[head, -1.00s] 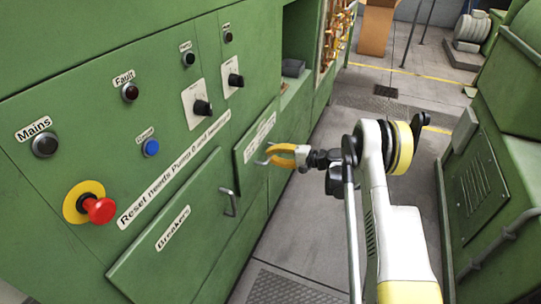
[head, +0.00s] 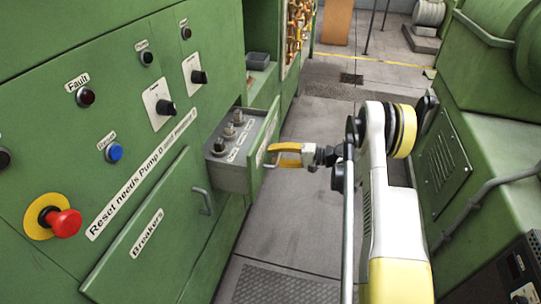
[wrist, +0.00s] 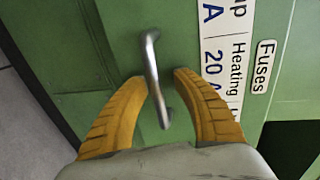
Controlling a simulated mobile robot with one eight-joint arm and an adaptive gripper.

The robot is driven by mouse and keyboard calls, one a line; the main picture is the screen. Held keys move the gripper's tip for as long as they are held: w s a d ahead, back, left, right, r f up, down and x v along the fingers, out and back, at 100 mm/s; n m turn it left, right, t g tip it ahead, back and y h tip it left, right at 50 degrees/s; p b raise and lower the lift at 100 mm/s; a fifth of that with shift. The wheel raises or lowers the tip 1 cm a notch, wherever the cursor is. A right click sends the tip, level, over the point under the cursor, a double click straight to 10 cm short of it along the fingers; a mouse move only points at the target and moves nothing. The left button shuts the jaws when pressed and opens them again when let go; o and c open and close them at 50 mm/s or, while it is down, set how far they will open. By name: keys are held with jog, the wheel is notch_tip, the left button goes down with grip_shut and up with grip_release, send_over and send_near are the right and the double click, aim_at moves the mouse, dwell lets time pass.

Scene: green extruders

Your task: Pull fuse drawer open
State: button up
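The fuse drawer (head: 232,178) stands partly pulled out of the green cabinet in the head view, with several grey fuse parts (head: 230,131) on its top. Its green front fills most of the wrist view (wrist: 185,25), with a "Fuses" label and a rating label. The metal drawer handle (wrist: 151,52) lies between the orange fingers of my gripper (wrist: 163,78). The fingers are drawn in around it, though a narrow gap shows beside the handle on the right. In the head view my gripper (head: 274,157) is at the drawer front; the handle is hard to make out there.
Left of the drawer is the closed Breakers panel (head: 145,235) with its own handle (head: 202,200). A red emergency button (head: 64,222) and a blue button (head: 115,152) sit further left. Another green machine (head: 475,160) stands right of my arm. Grey floor (head: 300,210) lies between.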

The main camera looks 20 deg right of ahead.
jog(key=v, duration=1.2)
